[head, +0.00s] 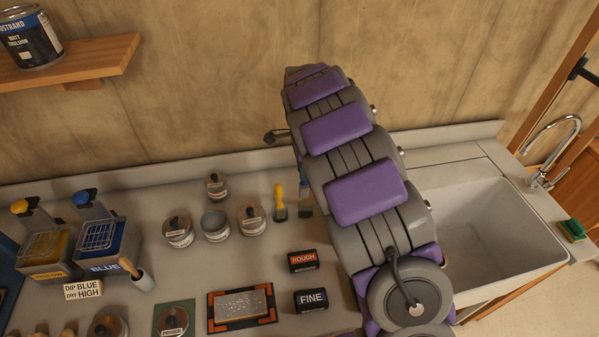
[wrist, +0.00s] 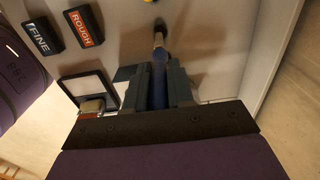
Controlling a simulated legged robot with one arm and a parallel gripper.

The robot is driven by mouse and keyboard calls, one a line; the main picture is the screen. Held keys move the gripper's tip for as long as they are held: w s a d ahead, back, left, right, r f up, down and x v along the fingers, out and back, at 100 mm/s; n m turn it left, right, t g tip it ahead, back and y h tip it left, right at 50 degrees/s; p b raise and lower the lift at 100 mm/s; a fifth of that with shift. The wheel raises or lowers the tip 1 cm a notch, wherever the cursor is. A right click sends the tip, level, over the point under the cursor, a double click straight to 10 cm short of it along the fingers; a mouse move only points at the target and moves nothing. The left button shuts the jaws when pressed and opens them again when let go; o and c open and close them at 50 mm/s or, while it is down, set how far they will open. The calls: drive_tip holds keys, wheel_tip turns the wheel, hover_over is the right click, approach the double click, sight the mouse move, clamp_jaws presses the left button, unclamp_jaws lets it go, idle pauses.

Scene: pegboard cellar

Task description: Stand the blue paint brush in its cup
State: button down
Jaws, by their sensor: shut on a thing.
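The blue paint brush (wrist: 158,85) is between the jaws of my gripper (wrist: 155,88) in the wrist view. Its blue handle runs away from the camera, with a pale part at its far end. My gripper is hidden behind my arm in the head view. A narrow bluish thing (head: 305,200) shows at the left edge of my arm there; I cannot tell whether it is the brush, its cup or both. A yellow-handled brush (head: 279,195) stands upright beside it, its lower end in a small greenish holder.
ROUGH (head: 303,261) and FINE (head: 311,300) blocks lie left of my arm. Several round tins (head: 215,226) stand further left, with yellow (head: 47,252) and blue (head: 102,246) paint trays beyond. A white sink (head: 490,240) is on the right. The wall closes off the back.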

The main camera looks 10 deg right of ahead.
sight(306, 187)
drive_tip(key=shift+d+f+b, duration=0.35)
drive_tip(key=shift+f+b, duration=0.2)
drive_tip(key=shift+f, duration=0.2)
drive_tip(key=shift+d+f+b, duration=0.3)
drive_tip(key=shift+f+b, duration=0.2)
drive_tip(key=shift+f, duration=0.2)
drive_tip(key=shift+a+f, duration=0.25)
drive_tip(key=shift+f, duration=0.55)
drive_tip(key=shift+a+f, duration=0.2)
drive_tip(key=shift+f, duration=0.55)
drive_tip(key=shift+d+f, duration=0.15)
drive_tip(key=shift+f, duration=0.55)
drive_tip(key=shift+d+f, duration=0.1)
drive_tip(key=shift+f, duration=0.55)
drive_tip(key=shift+a, duration=0.15)
drive_tip(key=c, duration=0.9)
unclamp_jaws()
drive_tip(key=shift+r, duration=0.1)
